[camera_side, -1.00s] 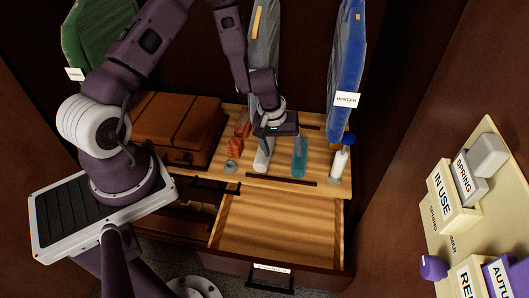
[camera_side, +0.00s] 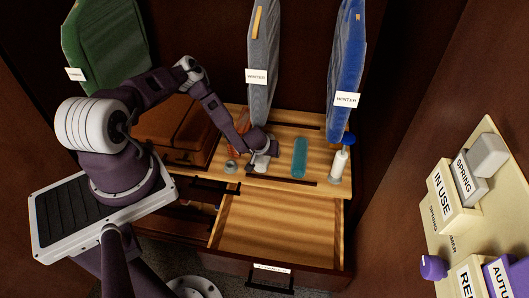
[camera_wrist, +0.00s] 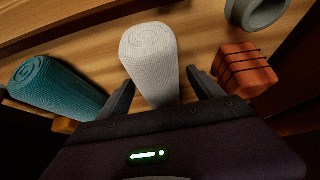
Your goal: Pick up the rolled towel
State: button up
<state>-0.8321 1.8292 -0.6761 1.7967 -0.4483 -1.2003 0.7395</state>
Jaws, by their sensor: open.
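A white rolled towel (camera_wrist: 150,62) lies between the two fingers of my gripper (camera_wrist: 161,77) in the wrist view, its spiral end pointing away from me. The gripper is open, with a finger on each side of the towel; I cannot tell whether either touches it. In the side view my gripper (camera_side: 264,152) is low over the wooden top and hides part of the white towel (camera_side: 262,167). A teal rolled towel (camera_wrist: 57,84) lies to the left in the wrist view, apart from the fingers. It also shows in the side view (camera_side: 299,158), right of the gripper.
An orange strapped bundle (camera_wrist: 245,68) lies close to the right finger, with a grey ring (camera_wrist: 258,10) beyond it. A white bottle (camera_side: 340,162) stands right on the wooden top. An open, empty-looking drawer (camera_side: 275,228) is in front. Garment bags (camera_side: 262,60) hang behind.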

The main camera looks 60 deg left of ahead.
jog(key=c, duration=1.6)
